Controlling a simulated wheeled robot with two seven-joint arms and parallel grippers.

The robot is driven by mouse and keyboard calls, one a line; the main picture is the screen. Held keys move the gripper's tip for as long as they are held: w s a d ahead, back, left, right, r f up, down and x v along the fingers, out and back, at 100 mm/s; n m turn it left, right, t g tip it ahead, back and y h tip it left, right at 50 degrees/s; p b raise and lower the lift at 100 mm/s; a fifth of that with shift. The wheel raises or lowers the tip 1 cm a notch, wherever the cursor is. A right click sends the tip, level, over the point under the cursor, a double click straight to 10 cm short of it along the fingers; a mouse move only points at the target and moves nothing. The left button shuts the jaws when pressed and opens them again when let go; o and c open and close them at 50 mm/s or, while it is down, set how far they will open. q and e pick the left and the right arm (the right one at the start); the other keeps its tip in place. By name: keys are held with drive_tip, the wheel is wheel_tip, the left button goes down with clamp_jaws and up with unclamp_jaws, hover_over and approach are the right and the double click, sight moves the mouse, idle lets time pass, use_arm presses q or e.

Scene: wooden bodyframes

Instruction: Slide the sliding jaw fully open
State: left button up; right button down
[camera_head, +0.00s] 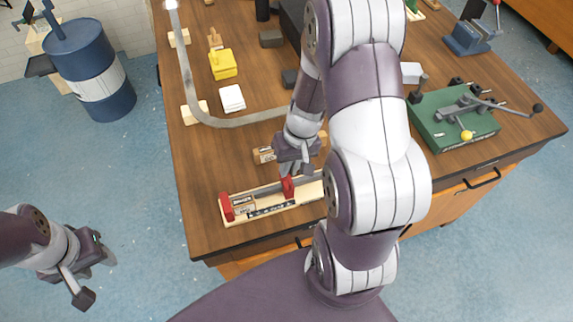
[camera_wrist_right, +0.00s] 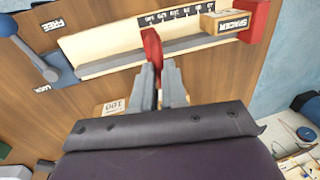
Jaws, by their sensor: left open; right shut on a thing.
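The sliding jaw (camera_head: 288,188) is a red upright piece on a pale wooden base with a grey rail (camera_head: 262,192). In the right wrist view the red sliding jaw (camera_wrist_right: 152,52) stands between the fingertips of my right gripper (camera_wrist_right: 158,72), which is shut on it. The fixed red jaw (camera_head: 226,207) is at the left end of the base in the head view, with a block marked SPACER (camera_wrist_right: 228,22) beside it. A gap with a printed scale lies between the two jaws. My left gripper (camera_head: 88,272) is open and empty, off the table to the left.
A blue lever (camera_wrist_right: 35,52) with FREE and LOCK labels is at the other end of the base in the right wrist view. A small wooden block (camera_head: 264,155) lies behind the rail. A green fixture (camera_head: 455,122) stands at right.

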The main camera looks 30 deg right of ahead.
drive_tip(key=c, duration=1.3)
unclamp_jaws()
drive_tip(key=shift+d, duration=0.15)
drive_tip(key=shift+o, duration=0.7)
drive_tip(key=shift+s+d, duration=0.1)
drive_tip(key=shift+r, duration=0.15)
use_arm(q)
drive_tip(key=shift+d+f, duration=0.15)
use_arm(e)
wheel_tip(320, 180, up, 12)
drive_tip(key=d, duration=0.2)
drive_tip(key=shift+s+d, duration=0.2)
drive_tip(key=shift+s, duration=0.05)
drive_tip(key=shift+r, duration=0.1)
